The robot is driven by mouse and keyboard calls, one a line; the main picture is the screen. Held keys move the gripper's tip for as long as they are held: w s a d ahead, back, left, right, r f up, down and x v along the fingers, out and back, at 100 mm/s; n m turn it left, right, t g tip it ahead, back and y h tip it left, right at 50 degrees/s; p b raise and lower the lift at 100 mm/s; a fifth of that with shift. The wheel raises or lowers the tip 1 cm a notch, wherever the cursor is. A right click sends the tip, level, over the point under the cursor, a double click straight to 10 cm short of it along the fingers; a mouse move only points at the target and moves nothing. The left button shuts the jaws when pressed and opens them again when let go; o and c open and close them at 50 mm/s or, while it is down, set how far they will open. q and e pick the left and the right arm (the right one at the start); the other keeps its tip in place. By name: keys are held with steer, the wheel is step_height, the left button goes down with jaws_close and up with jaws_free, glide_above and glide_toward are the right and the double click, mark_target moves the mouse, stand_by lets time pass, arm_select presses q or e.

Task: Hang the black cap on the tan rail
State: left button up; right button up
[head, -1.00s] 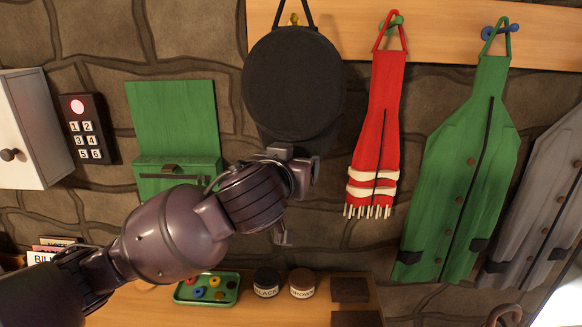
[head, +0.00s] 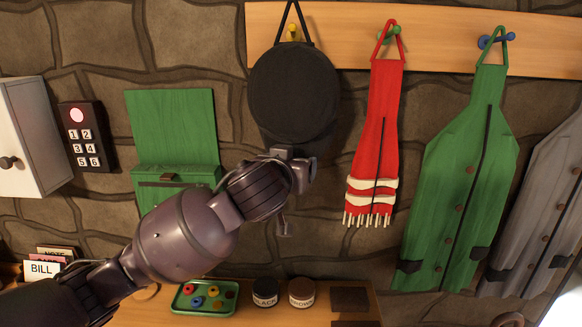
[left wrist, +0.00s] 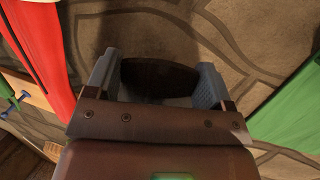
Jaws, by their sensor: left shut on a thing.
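My left gripper is shut on the cap's lower part. In the left wrist view a dark edge (left wrist: 158,77) shows between the fingers. My right gripper is not in view.
A red scarf (head: 382,120) hangs on the green peg close to the right. A green coat (head: 468,165) and a grey coat (head: 550,200) hang further right. A green wall box (head: 175,125), keypad (head: 86,135) and white cabinet (head: 35,140) are left. A shelf below holds a tray (head: 205,310) and jars.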

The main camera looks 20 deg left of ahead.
arm_select(q)
steer(key=shift+w+a+f+b, duration=0.15)
steer(key=shift+w+f, duration=0.15)
steer(key=shift+f, duration=0.3)
steer(key=shift+w+a+f+b, duration=0.15)
steer(key=shift+w+f, duration=0.15)
steer(key=shift+f, duration=0.25)
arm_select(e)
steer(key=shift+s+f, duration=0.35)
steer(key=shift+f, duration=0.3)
arm_select(q)
steer(key=shift+d, duration=0.1)
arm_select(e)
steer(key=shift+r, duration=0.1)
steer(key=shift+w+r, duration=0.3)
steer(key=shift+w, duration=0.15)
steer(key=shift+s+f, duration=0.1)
arm_select(q)
steer(key=o, duration=1.1)
steer(key=shift+o, duration=1.5)
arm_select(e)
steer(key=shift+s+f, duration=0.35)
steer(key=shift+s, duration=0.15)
